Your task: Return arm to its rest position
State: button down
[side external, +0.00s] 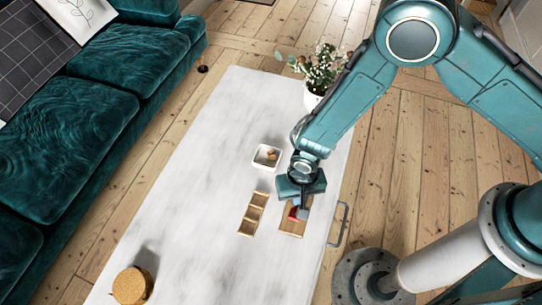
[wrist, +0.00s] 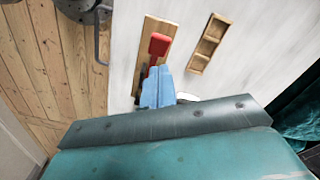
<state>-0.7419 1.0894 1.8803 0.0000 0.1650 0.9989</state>
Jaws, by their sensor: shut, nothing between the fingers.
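My gripper (side external: 303,213) is low over the right part of the white table (side external: 200,190), above a wooden board (side external: 290,229). In the wrist view its blue fingers (wrist: 158,88) are together, with nothing between them. A red object (wrist: 158,45) lies on the board, just beyond the fingertips in the wrist view. It also shows beside the fingers in the side external view (side external: 292,212). Whether the fingers touch it, I cannot tell. The gripper body hides part of the board.
A divided wooden tray (side external: 252,214) lies left of the board. A white bowl (side external: 266,156) with small brown items stands behind it. A potted plant (side external: 313,97) is at the table's far end, a cork-topped jar (side external: 131,286) near the front. A metal handle (side external: 339,226) is at the right edge.

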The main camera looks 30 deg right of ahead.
jog(key=w+d+r+t, duration=0.15)
jog(key=d+r, duration=0.25)
jog(key=r, duration=0.6)
jog(key=w+d+r+n+y, duration=0.15)
jog(key=d+r, duration=0.35)
jog(key=r, duration=0.5)
jog(key=w+d+r+t+h, duration=0.15)
jog(key=d+r, duration=0.25)
jog(key=r, duration=0.6)
jog(key=s+d+r+t, duration=0.1)
jog(key=s+d+r, duration=0.6)
jog(key=d+r, duration=0.35)
jog(key=s+d+r, duration=0.2)
jog(key=s, duration=0.3)
jog(key=s+d+r+n+t, duration=0.1)
jog(key=s+d+r, duration=0.1)
jog(key=s, duration=0.3)
jog(key=shift+s+d+t, duration=0.3)
jog(key=shift+s+d, duration=0.1)
jog(key=shift+d, duration=0.1)
